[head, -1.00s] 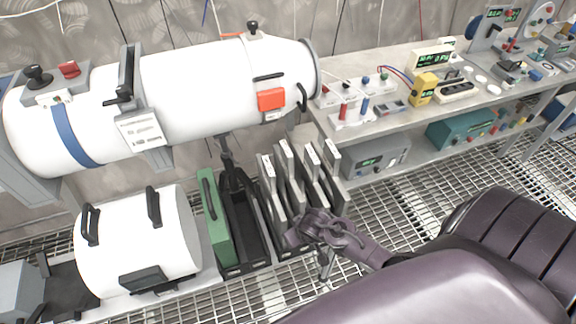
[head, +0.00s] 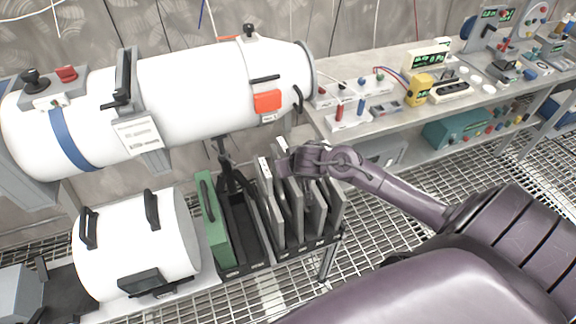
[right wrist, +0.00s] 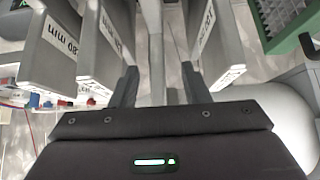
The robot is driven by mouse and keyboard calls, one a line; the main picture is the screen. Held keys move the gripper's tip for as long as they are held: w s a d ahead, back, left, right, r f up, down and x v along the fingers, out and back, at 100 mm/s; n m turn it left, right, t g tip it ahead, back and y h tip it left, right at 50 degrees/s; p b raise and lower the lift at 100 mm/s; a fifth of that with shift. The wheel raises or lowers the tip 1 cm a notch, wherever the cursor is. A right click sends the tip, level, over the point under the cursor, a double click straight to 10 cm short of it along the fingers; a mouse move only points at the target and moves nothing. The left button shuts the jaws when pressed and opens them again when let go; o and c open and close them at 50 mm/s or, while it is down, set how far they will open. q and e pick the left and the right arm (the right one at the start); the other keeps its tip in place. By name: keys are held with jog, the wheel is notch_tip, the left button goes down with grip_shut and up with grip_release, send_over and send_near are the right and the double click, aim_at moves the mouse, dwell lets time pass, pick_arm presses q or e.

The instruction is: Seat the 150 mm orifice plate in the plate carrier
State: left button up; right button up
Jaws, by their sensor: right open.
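Several grey orifice plates (head: 268,205) stand upright side by side in a black slotted rack (head: 290,258). White labels show on plates in the right wrist view; one at the left (right wrist: 52,45) reads "80 mm" upside down. The others are too oblique to read surely, so I cannot tell which is the 150 mm plate. My right gripper (head: 284,165) is at the tops of the plates. In the right wrist view its open fingers (right wrist: 159,86) straddle an edge-on plate (right wrist: 152,40), apart from it. I cannot identify the plate carrier. My left gripper is out of view.
A green panel with a handle (head: 211,225) stands left of the plates. A large white cylinder (head: 190,90) lies behind, and a smaller white drum (head: 135,245) at front left. A bench with instruments (head: 400,115) runs back right. Grating (head: 400,190) covers the floor.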

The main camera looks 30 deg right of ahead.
jog(key=x, duration=0.4)
jog(key=shift+w, duration=0.1)
grip_shut()
dwell(1.2)
jog(key=shift+r, duration=0.15)
